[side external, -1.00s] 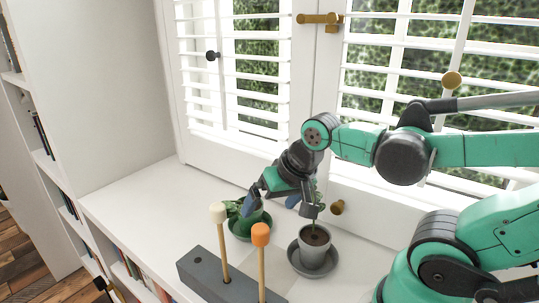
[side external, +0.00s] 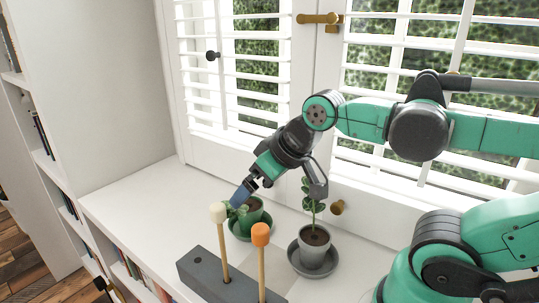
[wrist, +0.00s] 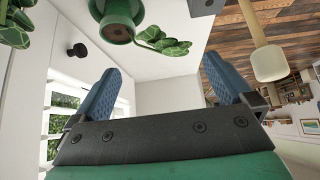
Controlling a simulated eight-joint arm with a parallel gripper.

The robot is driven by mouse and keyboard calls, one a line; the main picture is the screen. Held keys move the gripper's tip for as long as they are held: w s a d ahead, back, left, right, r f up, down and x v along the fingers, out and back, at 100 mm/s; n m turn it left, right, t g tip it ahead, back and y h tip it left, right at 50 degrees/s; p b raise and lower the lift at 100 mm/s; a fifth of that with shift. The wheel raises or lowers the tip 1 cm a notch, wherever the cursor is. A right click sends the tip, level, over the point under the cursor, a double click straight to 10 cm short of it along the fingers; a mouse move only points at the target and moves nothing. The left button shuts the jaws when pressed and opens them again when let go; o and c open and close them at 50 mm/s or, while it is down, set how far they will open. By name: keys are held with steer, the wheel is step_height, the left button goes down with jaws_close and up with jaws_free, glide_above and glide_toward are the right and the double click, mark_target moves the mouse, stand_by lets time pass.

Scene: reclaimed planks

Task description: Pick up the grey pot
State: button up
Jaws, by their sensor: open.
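The grey pot (side external: 312,255) stands upright on a dark grey saucer (side external: 301,269) on the white sill, holding soil and a thin leafy plant (side external: 308,189). My gripper (side external: 277,193) is open and empty, above and to the left of the grey pot, nearer the green pot (side external: 252,213). One blue finger is clear in the side view; the other is mostly hidden. In the wrist view my gripper (wrist: 166,84) shows both blue fingers apart, with nothing between them. The grey pot's body is not visible there; leaves (wrist: 18,22) show at the left edge.
The green pot sits in a green saucer (side external: 239,233) behind the pegs. A grey block (side external: 205,278) holds a white-topped peg (side external: 218,212) and an orange-topped peg (side external: 260,234) in front. The shuttered window (side external: 235,75) is close behind. The sill's left part is clear.

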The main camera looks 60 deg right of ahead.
step_height(320, 180, up, 2)
steer(key=g, duration=0.6)
glide_toward(314, 237)
steer(key=shift+w+a+f, duration=0.15)
steer(key=shift+f, duration=2.25)
steer(key=shift+w+a+f, duration=0.15)
steer(key=shift+f, duration=2.2)
steer(key=shift+c, duration=0.2)
jaws_close()
steer(key=shift+r, duration=0.15)
